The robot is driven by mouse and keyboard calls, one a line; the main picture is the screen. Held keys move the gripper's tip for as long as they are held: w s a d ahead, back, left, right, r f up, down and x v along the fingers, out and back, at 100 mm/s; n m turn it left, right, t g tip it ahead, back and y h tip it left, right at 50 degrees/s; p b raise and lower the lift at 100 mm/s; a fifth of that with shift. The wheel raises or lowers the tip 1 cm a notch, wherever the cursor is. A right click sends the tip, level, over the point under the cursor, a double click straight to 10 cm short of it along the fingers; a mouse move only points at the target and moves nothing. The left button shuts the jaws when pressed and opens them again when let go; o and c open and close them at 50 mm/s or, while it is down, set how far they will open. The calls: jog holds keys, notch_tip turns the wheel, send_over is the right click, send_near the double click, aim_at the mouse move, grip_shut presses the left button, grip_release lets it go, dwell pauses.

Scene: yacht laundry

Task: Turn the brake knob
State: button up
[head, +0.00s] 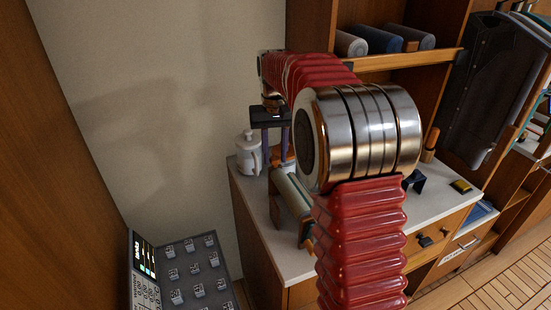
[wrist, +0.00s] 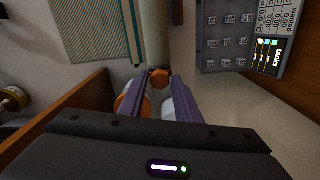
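An orange, many-sided knob (wrist: 159,77), which I take to be the brake knob, shows in the wrist view at the end of a pale roll (wrist: 158,35). My gripper (wrist: 157,84) has its two purple fingers apart, with the knob at the gap between their tips; I see no clear contact. In the head view my gripper (head: 274,152) points down over the counter's back left. An orange part (head: 284,165) shows below the fingers, at the far end of the grey-green roll (head: 292,194). My arm hides part of the counter there.
A white lidded jar (head: 249,154) stands close left of my gripper on the white counter (head: 262,235). A dark panel (head: 195,270) with several switches is at the lower left. Rolled cloths (head: 385,40) lie on a shelf behind. A yellow-topped block (head: 460,186) sits at right.

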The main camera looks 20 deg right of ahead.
jog(key=c, duration=0.5)
jog(key=shift+o, duration=0.2)
jog(key=shift+n, duration=1.3)
jog(key=shift+n, duration=1.6)
jog(key=shift+n, duration=0.7)
jog(key=o, duration=0.6)
jog(key=shift+r, duration=0.1)
